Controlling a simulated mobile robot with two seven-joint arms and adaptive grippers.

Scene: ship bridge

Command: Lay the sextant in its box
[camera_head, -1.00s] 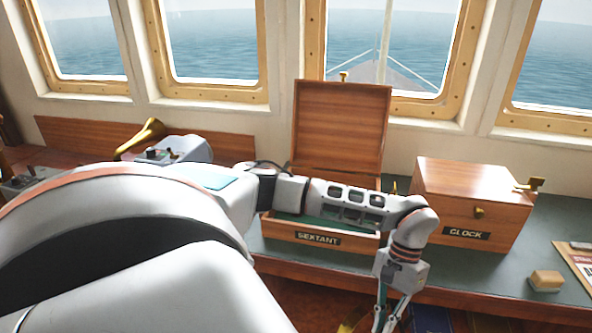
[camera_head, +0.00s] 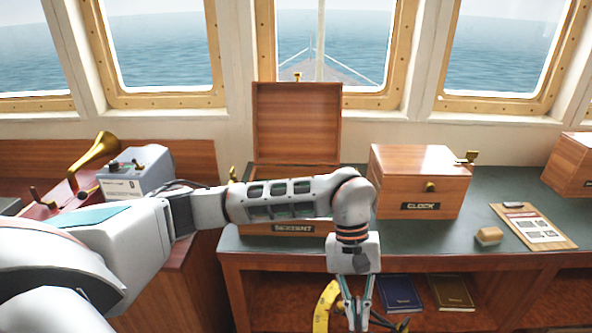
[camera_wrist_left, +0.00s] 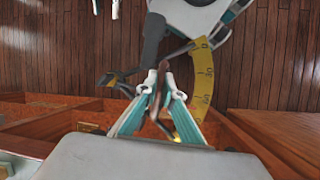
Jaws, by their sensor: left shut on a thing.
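The sextant (camera_head: 325,305) shows as a yellow curved scale at the bottom of the head view, partly cut off. In the left wrist view its yellow arc (camera_wrist_left: 208,75) carries dark numbers, and a dark frame lies beside it. My left gripper (camera_head: 357,322) is shut on the sextant; in the wrist view its fingertips (camera_wrist_left: 157,85) pinch a brown handle-like part. The sextant hangs in front of the desk, below its top. The sextant box (camera_head: 297,122) stands on the desk with its lid up. My left arm crosses in front of it and hides most of its inside.
A closed clock box (camera_head: 420,185) stands right of the sextant box. A small wooden block (camera_head: 488,236) and a clipboard (camera_head: 533,227) lie farther right. A grey control box (camera_head: 137,172) and brass horn (camera_head: 95,155) stand left. Books (camera_head: 400,293) lie on the shelf below.

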